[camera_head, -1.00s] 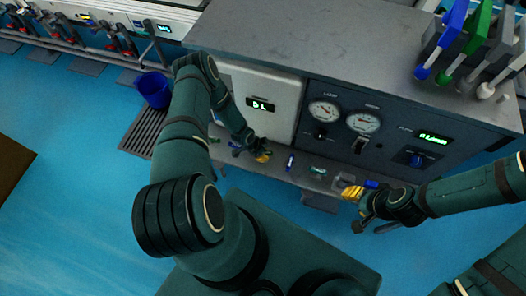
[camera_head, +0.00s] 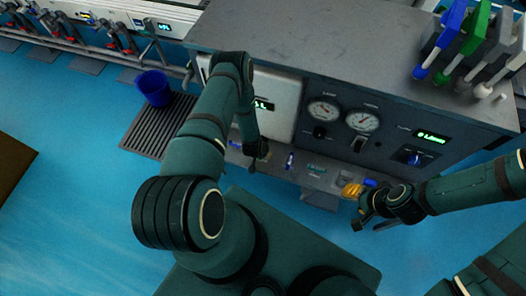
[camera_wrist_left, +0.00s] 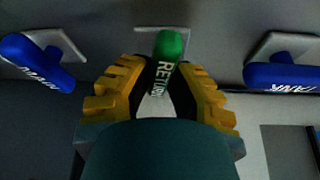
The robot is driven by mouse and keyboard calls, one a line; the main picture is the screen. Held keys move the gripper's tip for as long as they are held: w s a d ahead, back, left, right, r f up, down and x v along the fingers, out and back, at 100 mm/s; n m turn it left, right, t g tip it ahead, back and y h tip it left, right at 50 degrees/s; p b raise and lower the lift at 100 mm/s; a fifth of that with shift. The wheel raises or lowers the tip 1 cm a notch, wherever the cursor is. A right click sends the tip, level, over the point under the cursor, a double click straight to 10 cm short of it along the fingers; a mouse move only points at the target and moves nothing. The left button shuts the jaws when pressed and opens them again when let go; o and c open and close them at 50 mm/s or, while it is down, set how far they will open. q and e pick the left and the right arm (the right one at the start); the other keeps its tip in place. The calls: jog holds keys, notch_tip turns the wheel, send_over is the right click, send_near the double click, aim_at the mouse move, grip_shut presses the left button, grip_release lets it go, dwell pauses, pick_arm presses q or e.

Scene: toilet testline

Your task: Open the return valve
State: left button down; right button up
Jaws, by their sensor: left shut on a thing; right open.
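The return valve's green handle (camera_wrist_left: 169,45), lettered RETURN, lies between the yellow-padded fingers of my left gripper (camera_wrist_left: 160,70) in the left wrist view. The gripper is shut on it. My right gripper (camera_head: 357,199) is open and apart, near the ledge's right end.
A blue handle (camera_wrist_left: 40,62) stands left of the green one, and a blue TANK handle (camera_wrist_left: 283,76) stands right. The cabinet (camera_head: 330,50) carries gauges and a lit display. A blue bucket (camera_head: 153,88) stands on a floor grate at left.

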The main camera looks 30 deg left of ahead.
pick_arm(q)
jog(key=shift+n+y, duration=0.4)
jog(key=shift+n, duration=0.6)
jog(key=shift+w, duration=0.1)
jog(key=c, duration=0.9)
grip_release()
jog(key=shift+o, duration=0.2)
jog(key=v, duration=1.2)
jog(key=shift+w+d, duration=0.1)
